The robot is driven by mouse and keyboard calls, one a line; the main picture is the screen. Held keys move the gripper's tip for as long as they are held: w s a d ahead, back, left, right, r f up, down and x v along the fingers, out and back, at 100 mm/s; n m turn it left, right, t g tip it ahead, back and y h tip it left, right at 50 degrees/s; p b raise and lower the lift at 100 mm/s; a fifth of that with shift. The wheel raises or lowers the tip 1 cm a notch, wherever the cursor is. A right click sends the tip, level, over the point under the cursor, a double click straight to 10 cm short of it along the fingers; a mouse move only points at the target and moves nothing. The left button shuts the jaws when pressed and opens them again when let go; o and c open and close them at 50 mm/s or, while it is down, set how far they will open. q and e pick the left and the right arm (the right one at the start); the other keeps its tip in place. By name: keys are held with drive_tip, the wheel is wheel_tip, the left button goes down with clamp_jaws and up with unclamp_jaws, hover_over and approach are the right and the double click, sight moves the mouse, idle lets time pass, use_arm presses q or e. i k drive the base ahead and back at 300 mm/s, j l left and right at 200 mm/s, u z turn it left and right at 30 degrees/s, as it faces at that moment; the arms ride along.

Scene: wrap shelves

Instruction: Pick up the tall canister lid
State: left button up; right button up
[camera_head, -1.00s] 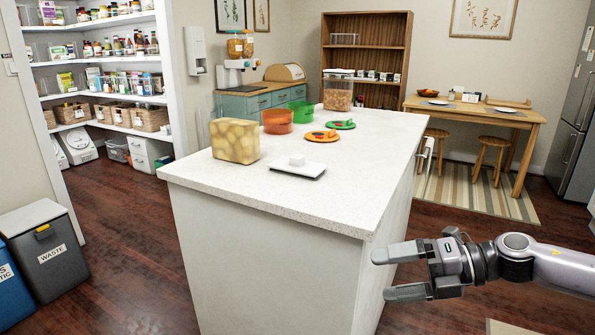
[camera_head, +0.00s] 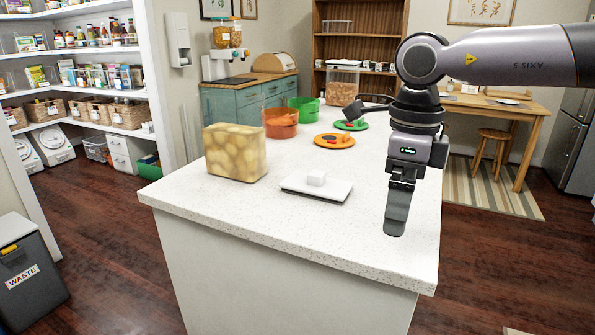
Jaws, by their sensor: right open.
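A white square lid (camera_head: 325,193) with a small block-shaped knob (camera_head: 316,178) lies flat on the white counter. A clear square canister filled with pale round pieces (camera_head: 235,153) stands just left of it. I cannot tell for sure that this lid is the tall canister's. My right gripper (camera_head: 395,228) points down over the counter, to the right of the lid and apart from it. It is open and empty; its fingers overlap in this view. My left gripper is not in view.
An orange tub (camera_head: 281,123) and a green tub (camera_head: 305,110) stand behind, near an orange lid (camera_head: 335,141) and a green lid (camera_head: 351,125). A filled clear container (camera_head: 342,86) stands at the far end. The counter's front is clear.

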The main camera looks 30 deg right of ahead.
sight(336, 191)
drive_tip(key=i, duration=0.85)
